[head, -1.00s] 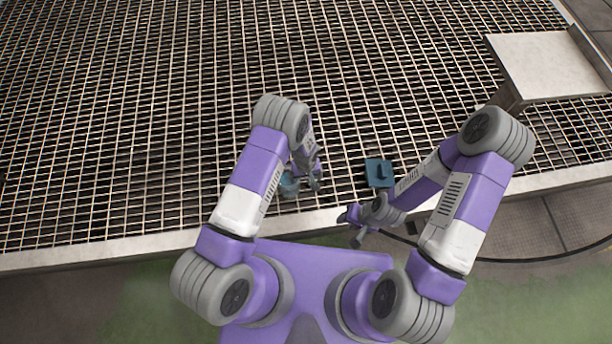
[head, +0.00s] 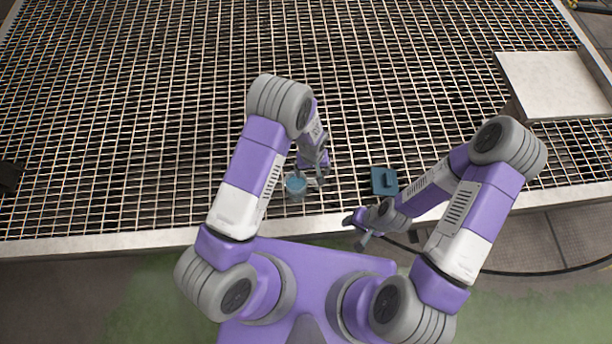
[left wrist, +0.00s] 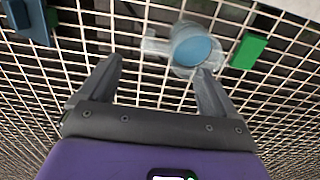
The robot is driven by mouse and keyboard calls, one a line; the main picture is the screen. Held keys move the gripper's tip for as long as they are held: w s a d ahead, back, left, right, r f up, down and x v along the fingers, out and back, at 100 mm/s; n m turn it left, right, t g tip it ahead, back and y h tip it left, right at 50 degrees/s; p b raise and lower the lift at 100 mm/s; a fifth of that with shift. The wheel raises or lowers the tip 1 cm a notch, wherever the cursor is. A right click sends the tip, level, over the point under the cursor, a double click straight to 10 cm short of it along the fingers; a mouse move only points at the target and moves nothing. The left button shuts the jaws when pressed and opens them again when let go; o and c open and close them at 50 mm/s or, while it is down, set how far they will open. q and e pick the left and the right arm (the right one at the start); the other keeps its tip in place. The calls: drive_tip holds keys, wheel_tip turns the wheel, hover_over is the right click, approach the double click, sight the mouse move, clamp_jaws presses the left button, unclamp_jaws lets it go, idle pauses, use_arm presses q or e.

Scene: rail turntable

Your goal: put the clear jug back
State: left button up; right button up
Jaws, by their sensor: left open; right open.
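The clear jug (head: 295,185), with a blue round top or contents, stands on the metal grating near its front edge. In the left wrist view the jug (left wrist: 190,48) is beyond my fingertips, nearer the right-hand finger. My left gripper (head: 312,182) is beside the jug in the head view; in the left wrist view its fingers (left wrist: 158,68) are spread with nothing between them. My right gripper (head: 357,230) is open and empty at the grating's front edge, away from the jug.
A teal square piece with a raised knob (head: 384,181) lies on the grating right of the jug. A green block (left wrist: 248,50) is close to the jug in the left wrist view. A pale raised platform (head: 555,85) stands at right. The grating at left is mostly clear.

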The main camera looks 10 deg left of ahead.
use_arm(q)
drive_tip(key=s+a+h, duration=0.1)
drive_tip(key=s+h, duration=0.1)
drive_tip(key=s, duration=0.6)
drive_tip(key=s+a+r+h, duration=0.1)
drive_tip(key=s+a+h, duration=0.1)
drive_tip(key=s, duration=0.6)
drive_tip(key=shift+s+a+r+m+t, duration=0.25)
drive_tip(key=shift+a+r+m+t, duration=0.05)
